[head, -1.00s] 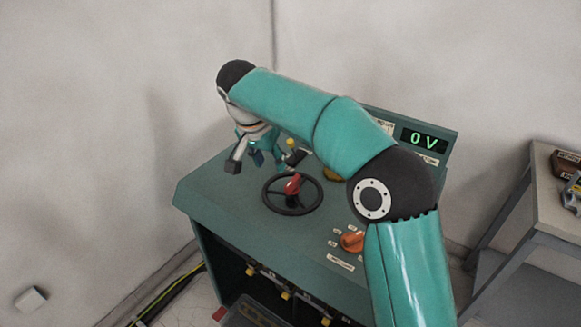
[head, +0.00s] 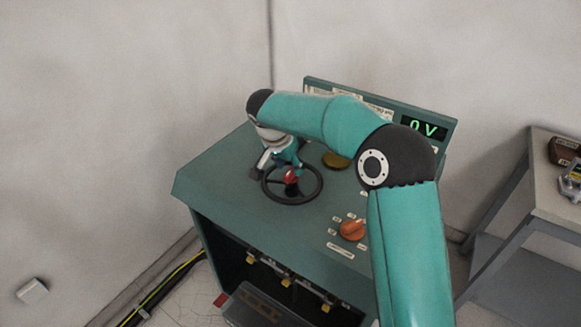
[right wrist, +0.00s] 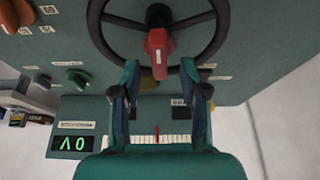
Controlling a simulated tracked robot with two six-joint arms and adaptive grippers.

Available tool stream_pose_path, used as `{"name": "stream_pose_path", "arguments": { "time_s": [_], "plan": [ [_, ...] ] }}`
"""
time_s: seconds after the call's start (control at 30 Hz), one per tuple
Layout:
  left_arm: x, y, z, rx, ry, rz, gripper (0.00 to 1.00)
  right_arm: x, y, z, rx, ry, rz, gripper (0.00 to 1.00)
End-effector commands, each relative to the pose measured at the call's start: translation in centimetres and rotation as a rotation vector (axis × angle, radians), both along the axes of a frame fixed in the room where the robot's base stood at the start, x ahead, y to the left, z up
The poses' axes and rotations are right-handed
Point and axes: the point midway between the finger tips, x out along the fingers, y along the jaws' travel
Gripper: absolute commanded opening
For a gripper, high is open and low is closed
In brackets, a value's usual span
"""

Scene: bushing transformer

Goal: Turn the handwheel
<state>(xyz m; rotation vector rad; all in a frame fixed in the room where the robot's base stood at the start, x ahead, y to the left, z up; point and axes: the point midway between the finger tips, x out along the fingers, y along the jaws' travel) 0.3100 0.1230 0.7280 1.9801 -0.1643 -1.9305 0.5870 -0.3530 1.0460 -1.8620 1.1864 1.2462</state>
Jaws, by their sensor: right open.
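The black handwheel (head: 290,204) with spokes lies on the sloping top of the green control desk (head: 222,177). A red piece (head: 291,176) sits at its middle. In the right wrist view the wheel (right wrist: 98,38) fills the upper middle, with the red piece (right wrist: 157,42) at its hub. My right gripper (head: 275,169) is over the far left part of the wheel, partly hidden behind its own wrist. My left gripper is not in view.
The raised panel's display (head: 423,127) reads 0 V. A grey side table (head: 553,198) stands at right. Cables (head: 165,285) run along the floor at left.

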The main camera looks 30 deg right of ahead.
Motion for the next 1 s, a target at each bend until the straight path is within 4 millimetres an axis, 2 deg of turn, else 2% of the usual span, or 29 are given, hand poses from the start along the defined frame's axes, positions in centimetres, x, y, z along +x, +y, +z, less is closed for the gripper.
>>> {"name": "stream_pose_path", "arguments": {
  "time_s": [0.2,0.57,0.83,1.0],
  "plan": [
    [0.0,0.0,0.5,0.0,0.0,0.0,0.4,0.4,-0.9,-2.0,-0.001,0.002,-0.001,0.44],
    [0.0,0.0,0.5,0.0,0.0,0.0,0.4,0.4,-1.0,-2.5,-0.001,-0.001,-0.001,0.44],
    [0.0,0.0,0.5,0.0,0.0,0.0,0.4,0.4,-1.0,-2.4,-0.001,-0.001,-0.001,0.0],
    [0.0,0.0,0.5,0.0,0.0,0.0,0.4,0.4,-1.0,-2.4,0.0,-0.002,-0.001,0.0]
  ]
}}
